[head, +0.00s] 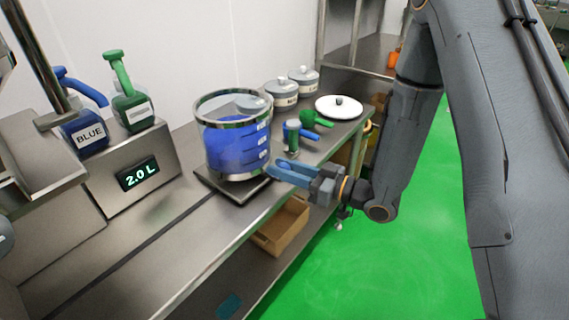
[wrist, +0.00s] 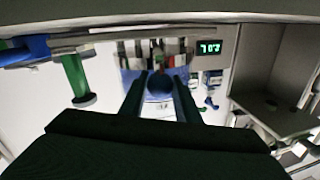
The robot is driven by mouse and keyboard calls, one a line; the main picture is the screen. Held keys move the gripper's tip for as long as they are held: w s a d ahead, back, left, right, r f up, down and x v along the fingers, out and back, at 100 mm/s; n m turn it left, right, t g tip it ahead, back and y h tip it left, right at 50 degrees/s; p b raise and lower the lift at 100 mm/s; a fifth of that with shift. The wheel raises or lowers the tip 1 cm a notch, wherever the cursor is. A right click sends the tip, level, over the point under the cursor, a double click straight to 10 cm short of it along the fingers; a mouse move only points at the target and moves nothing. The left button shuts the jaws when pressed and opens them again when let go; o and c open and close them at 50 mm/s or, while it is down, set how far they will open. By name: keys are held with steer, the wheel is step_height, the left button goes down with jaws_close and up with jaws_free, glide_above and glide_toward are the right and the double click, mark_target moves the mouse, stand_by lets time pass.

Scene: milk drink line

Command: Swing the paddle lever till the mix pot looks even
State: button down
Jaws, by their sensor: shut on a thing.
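The mix pot (head: 238,145) is a clear vessel with a metal rim, holding blue liquid. It stands on a dark square plate at the counter's front edge. The blue looks deeper in places and paler toward the lower left; I cannot tell whether it is even. My gripper (head: 283,171) is low at the pot's right side, fingers pointing at it. In the upside-down wrist view a round blue knob (wrist: 160,86), apparently the paddle lever's end, sits between my fingers, which are shut on it. The rest of the lever is hidden.
A display (head: 139,174) reads 2.0 L. A jug marked BLUE (head: 88,135) and a green-handled jug (head: 132,107) stand above it. Behind the pot are lidded canisters (head: 281,92) and a white round lid (head: 338,107). A brown box (head: 281,226) sits on the lower shelf.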

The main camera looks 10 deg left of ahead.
steer(key=shift+s+a, duration=0.25)
steer(key=shift+s, duration=0.25)
steer(key=c, duration=1.4)
jaws_free()
steer(key=shift+o, duration=0.2)
steer(key=shift+d, duration=0.3)
steer(key=b+v, duration=0.2)
steer(key=v, duration=0.5)
steer(key=shift+s, duration=0.15)
steer(key=shift+d, duration=0.1)
